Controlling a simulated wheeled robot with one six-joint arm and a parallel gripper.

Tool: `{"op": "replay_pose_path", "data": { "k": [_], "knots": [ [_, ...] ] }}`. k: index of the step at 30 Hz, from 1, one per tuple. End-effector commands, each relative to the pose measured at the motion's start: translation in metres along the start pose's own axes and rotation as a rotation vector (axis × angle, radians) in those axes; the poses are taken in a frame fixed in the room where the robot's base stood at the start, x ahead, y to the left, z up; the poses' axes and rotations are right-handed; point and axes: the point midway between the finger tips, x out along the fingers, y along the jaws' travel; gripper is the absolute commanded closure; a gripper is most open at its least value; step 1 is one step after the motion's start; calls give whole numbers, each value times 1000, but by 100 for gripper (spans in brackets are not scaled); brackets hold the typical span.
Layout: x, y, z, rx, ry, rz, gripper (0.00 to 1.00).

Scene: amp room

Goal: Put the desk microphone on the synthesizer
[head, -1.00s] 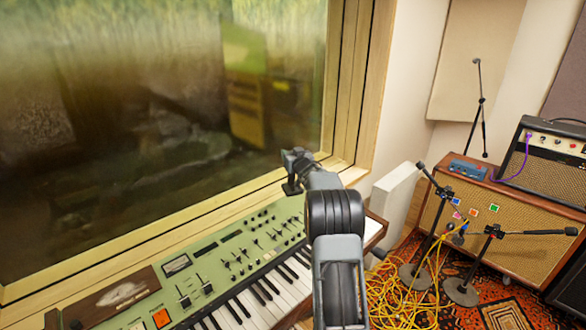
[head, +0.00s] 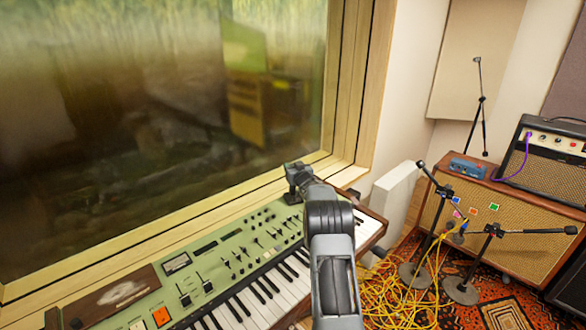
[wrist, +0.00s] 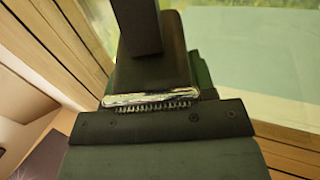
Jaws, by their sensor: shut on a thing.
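The synthesizer (head: 225,262) is a pale green keyboard with sliders, knobs and a row of keys, lying below the window in the head view. My gripper (head: 291,196) is over its far right part, close above the green panel; I cannot tell whether anything touches. In the wrist view my gripper (wrist: 160,112) is shut on a dark piece with a flat block and a narrow post, which I take to be the desk microphone (wrist: 150,65). In the head view my arm and gripper hide the microphone.
A wooden window frame (head: 352,80) runs close behind the synthesizer. To the right stand microphone stands (head: 465,285), tangled yellow cables (head: 395,295) and a guitar amplifier (head: 505,225) on a patterned rug. The synthesizer's green panel left of my gripper looks clear.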

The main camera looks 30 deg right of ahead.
Motion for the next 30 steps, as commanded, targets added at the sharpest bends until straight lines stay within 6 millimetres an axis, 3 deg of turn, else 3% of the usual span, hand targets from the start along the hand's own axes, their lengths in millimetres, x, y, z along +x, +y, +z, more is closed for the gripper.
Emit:
{"op": "replay_pose_path", "data": {
  "k": [9,10,18,30],
  "knots": [
    [0,0,-1,-1,7,-1,100],
    [0,0,3,0,1,0,48],
    [0,0,2,0,1,0,24],
    [-7,0,-1,1,0,0,24]
  ]
}}
